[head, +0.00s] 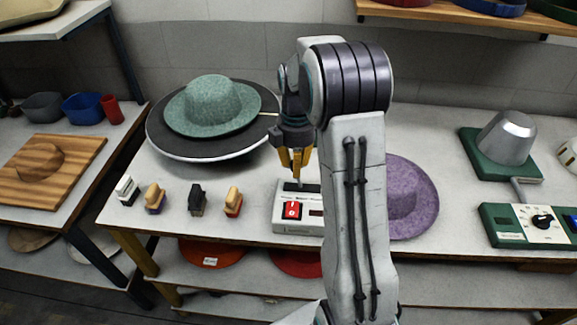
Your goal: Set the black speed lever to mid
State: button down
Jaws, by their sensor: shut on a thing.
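A white control box (283,223) with a red switch (292,210) stands at the front edge of the middle table. A dark slot (311,188) runs across its top. My gripper (297,175) points down at this slot, with its yellow fingers shut on the black speed lever. The fingers hide nearly all of the lever, so its exact setting cannot be read. My arm covers the right part of the box.
Behind is a green hat (212,106) on a dark round disc (160,140). A purple hat (410,195) lies right of my arm. A green press (487,160) with a dial panel (510,232) stands far right.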

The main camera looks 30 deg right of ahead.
aim_at(302, 184)
jog(key=shift+s+d, duration=0.6)
jog(key=shift+d, duration=0.05)
jog(key=c, duration=1)
grip_release()
jog(key=r, duration=1.2)
jog(key=shift+w+d, duration=0.15)
jog(key=shift+w, duration=0.1)
